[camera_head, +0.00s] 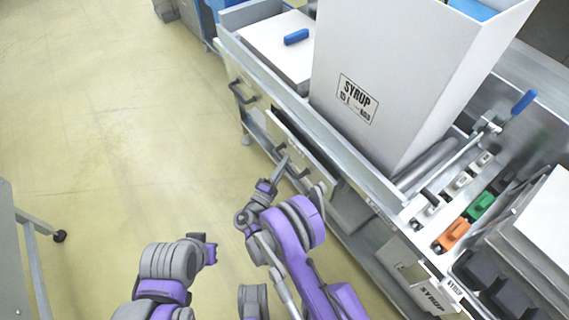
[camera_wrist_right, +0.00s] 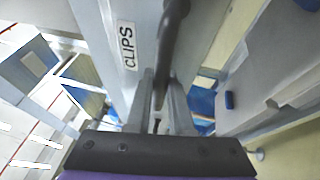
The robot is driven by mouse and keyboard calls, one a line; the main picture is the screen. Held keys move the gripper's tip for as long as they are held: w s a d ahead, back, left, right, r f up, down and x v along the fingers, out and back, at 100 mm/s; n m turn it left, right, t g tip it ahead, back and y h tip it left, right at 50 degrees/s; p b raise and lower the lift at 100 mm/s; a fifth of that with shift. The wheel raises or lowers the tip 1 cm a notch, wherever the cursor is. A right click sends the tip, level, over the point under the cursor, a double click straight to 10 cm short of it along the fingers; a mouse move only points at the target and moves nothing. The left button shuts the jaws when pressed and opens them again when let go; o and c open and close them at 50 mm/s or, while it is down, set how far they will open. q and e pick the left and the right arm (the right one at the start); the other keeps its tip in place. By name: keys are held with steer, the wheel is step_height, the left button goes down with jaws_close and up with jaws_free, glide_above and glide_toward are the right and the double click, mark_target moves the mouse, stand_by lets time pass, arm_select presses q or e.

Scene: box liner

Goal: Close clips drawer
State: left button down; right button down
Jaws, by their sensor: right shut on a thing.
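The clips drawer (camera_wrist_right: 130,50) shows its front and its CLIPS label in the right wrist view. Its dark bar handle (camera_wrist_right: 172,42) runs down between the fingers of my right gripper (camera_wrist_right: 162,100), which is shut on it. In the head view the drawer (camera_head: 312,157) stands out from the bench side, with a dark opening along its top. My right gripper (camera_head: 280,172) is at its front there.
A tall white box (camera_head: 390,75) labelled SYRUP stands on the bench. Another handle (camera_head: 242,92) sits on the bench side farther left. A blue clip (camera_head: 296,36) lies on a white surface. The floor left of the bench is clear, with a wheeled cart (camera_head: 38,240) at the far left.

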steer(key=w+d, duration=0.2)
steer(key=d, duration=0.1)
steer(key=shift+w+d+b, duration=0.25)
steer(key=shift+b, duration=0.1)
steer(key=c, duration=0.8)
jaws_free()
glide_toward(295, 157)
steer(key=shift+s+a+p, duration=0.2)
steer(key=shift+s+p, duration=0.1)
steer(key=shift+s, duration=0.25)
